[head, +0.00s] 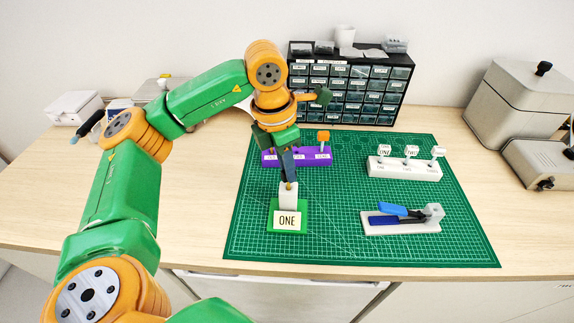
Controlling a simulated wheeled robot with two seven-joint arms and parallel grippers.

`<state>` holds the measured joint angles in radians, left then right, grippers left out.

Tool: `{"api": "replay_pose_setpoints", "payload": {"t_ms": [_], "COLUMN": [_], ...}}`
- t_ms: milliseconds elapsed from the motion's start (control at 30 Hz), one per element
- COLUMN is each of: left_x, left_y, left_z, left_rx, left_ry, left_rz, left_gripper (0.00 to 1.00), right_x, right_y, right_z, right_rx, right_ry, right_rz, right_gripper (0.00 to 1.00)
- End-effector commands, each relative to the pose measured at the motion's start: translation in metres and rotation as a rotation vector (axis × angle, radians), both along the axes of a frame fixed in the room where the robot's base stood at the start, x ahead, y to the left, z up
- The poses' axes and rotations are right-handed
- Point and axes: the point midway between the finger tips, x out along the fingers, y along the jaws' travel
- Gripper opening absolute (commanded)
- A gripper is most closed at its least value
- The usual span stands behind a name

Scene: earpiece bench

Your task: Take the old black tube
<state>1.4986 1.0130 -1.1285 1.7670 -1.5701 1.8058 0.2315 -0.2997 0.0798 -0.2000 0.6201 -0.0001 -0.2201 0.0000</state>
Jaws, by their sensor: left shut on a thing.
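My left gripper (289,183) points straight down, its dark fingers just above the white post of a small stand (288,218) with a green base and a "ONE" label. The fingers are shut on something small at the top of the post. That place fits the old black tube, but the fingers hide most of it and I cannot make out its outline. I cannot tell whether it still touches the post. My right gripper is not in view.
The green cutting mat (330,245) has free room at the front. A purple rack (285,157) stands behind the stand, with a white rack (405,168) and a blue-handled tool (395,217) to the right. A drawer cabinet (395,95) is at the back.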

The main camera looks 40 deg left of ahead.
Motion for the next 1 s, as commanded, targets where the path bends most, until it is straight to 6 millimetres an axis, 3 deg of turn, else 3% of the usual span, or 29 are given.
{"api": "replay_pose_setpoints", "payload": {"t_ms": [167, 533, 1000], "left_x": [0.000, 0.000, 0.000], "left_y": [0.000, 0.000, 0.000], "left_z": [0.009, 0.051, 0.050], "left_rx": [0.000, 0.000, 0.000], "left_ry": [0.000, 0.000, 0.000], "left_rz": [0.000, -0.001, 0.000], "left_gripper": [0.00, 0.00, 0.00], "right_x": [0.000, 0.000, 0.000], "right_y": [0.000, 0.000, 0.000], "right_z": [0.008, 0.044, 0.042], "right_rx": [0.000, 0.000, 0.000], "right_ry": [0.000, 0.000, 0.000], "right_rz": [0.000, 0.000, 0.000], "right_gripper": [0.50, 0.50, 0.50]}}
